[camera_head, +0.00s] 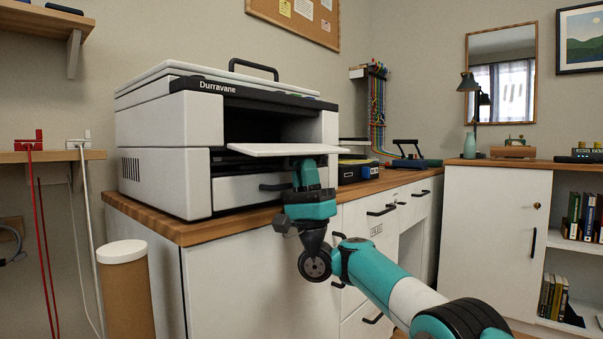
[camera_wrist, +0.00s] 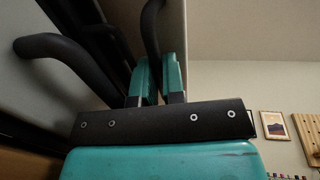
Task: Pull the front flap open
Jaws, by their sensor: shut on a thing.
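The front flap (camera_head: 272,149) of the white Durravane printer (camera_head: 160,122) stands out roughly level, with the dark opening (camera_head: 270,125) showing above it. My gripper (camera_head: 304,163) is just under the flap's right part, reaching up from below. In the wrist view my gripper (camera_wrist: 158,78) has its two teal fingers shut on a dark curved handle (camera_wrist: 151,22) by a pale panel, which appears to be the flap. The head view hides the fingertips and this handle behind the flap and wrist.
A drawer (camera_head: 237,190) with a dark handle (camera_head: 272,187) sits below the flap, close to my gripper; that handle also seems to show in the wrist view (camera_wrist: 45,47). The wooden desktop edge (camera_head: 215,232) is below. Dark boxes (camera_head: 358,169) stand to the right.

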